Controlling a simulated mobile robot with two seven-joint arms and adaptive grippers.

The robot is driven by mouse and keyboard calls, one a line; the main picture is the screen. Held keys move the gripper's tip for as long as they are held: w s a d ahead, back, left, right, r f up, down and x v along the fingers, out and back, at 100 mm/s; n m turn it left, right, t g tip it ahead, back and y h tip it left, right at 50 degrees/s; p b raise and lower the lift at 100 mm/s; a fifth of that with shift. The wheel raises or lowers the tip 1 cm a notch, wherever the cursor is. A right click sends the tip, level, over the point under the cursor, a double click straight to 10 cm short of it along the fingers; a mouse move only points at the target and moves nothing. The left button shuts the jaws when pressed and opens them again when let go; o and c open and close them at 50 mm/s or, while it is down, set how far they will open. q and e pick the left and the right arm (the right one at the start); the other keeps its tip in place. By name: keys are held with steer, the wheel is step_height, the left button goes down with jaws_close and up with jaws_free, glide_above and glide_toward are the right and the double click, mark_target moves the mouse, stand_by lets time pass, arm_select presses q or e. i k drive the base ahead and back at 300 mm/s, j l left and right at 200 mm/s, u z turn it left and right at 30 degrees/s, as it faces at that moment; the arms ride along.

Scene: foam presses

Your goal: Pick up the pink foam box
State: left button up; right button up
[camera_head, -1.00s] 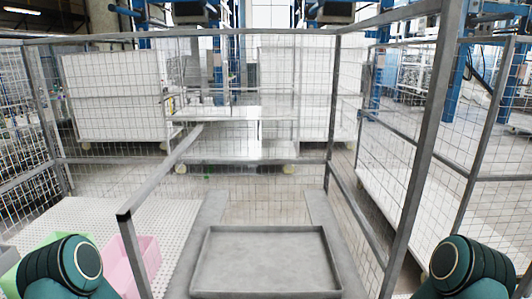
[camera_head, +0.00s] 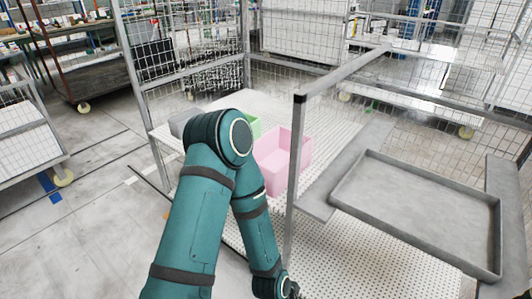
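The pink foam box (camera_head: 272,158) is an open-topped box on the white perforated platform, at the centre of the head view. A grey post stands in front of its right side. My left arm bends in front of the platform, left of the pink box, and its elbow hides part of a green box (camera_head: 256,124) behind it. The forearm runs down to the bottom edge, where the wrist is cut off, so my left gripper is out of view. My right arm and gripper are not in view.
A grey tray (camera_head: 400,232) lies at the right on a grey stand. A grey box (camera_head: 183,122) is partly hidden behind my elbow. The perforated platform (camera_head: 350,255) has bare room in front. Grey posts and rails with wire mesh surround it.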

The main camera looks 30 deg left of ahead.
mark_target(271, 151)
steer(key=u, duration=0.9)
steer(key=z, duration=0.7)
steer(key=j+z, duration=0.1)
steer(key=z, duration=0.25)
steer(key=j+z, duration=0.15)
steer(key=z, duration=0.2)
steer(key=j+z, duration=0.15)
steer(key=z, duration=0.25)
steer(key=j, duration=1)
